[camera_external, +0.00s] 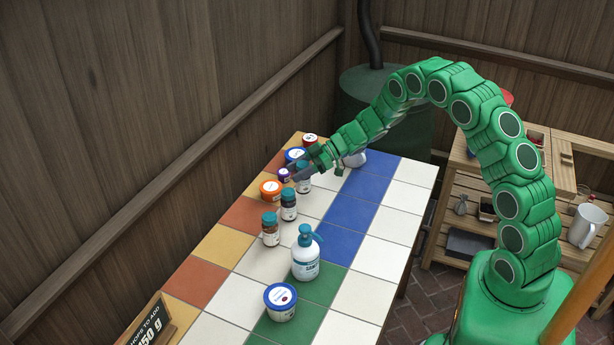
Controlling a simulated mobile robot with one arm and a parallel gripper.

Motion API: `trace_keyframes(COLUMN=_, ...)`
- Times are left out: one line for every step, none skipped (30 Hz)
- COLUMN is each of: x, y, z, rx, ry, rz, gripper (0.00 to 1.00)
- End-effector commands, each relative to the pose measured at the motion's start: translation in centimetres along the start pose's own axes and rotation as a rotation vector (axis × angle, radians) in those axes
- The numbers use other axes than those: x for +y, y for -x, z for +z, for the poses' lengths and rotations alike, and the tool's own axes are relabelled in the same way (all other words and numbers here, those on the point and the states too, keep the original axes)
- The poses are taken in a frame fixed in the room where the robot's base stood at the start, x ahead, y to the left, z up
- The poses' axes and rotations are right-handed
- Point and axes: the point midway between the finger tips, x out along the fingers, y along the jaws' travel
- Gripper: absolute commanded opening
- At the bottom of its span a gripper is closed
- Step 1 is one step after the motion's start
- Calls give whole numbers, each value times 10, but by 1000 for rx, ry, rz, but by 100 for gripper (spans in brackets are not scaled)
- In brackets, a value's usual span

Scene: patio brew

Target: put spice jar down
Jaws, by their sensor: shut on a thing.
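My gripper (299,172) is at the far part of the tiled table, reaching down and to the left. It is shut on a spice jar (303,183), a small jar with a pale label, upright at the fingers. The fingers hide its top, and I cannot tell whether its base touches the tiles. A small purple-lidded container (284,174) is just left of the fingertips.
The tiled table (361,297) also bears an orange-lidded tub (270,190), blue-lidded tubs (295,155) (281,302), a red-lidded tub (310,139), a pump bottle (306,258) and a sign (150,325). The right side is mostly clear. A wooden shelf (470,222) stands to the right.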

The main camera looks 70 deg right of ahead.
Motion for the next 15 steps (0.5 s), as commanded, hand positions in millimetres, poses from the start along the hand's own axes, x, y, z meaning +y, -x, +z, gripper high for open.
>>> trace_keyframes(x=1, y=-1, z=1, rx=0, ry=0, rz=0, gripper=17)
trace_keyframes(x=1, y=-1, z=1, rx=0, ry=0, rz=0, gripper=17)
trace_keyframes(x=2, y=-2, z=2, rx=0, ry=0, rz=0, gripper=17)
trace_keyframes(x=2, y=-3, z=3, rx=0, ry=-1, rz=0, gripper=17)
trace_keyframes(x=3, y=-4, z=4, rx=0, ry=-1, rz=0, gripper=17)
trace_keyframes(x=4, y=-5, z=6, rx=0, ry=-1, rz=0, gripper=17)
trace_keyframes(x=5, y=-7, z=7, rx=0, ry=-1, rz=0, gripper=17)
trace_keyframes(x=5, y=-8, z=10, rx=0, ry=-3, rz=0, gripper=17)
trace_keyframes(x=5, y=-10, z=15, rx=1, ry=-3, rz=0, gripper=17)
trace_keyframes(x=5, y=-11, z=18, rx=1, ry=-3, rz=1, gripper=17)
trace_keyframes(x=5, y=-12, z=21, rx=1, ry=-3, rz=1, gripper=17)
trace_keyframes(x=5, y=-14, z=25, rx=1, ry=-3, rz=1, gripper=17)
trace_keyframes(x=5, y=-15, z=28, rx=1, ry=-3, rz=0, gripper=17)
trace_keyframes(x=5, y=-16, z=30, rx=1, ry=-2, rz=0, gripper=17)
trace_keyframes(x=5, y=-17, z=32, rx=0, ry=-1, rz=0, gripper=17)
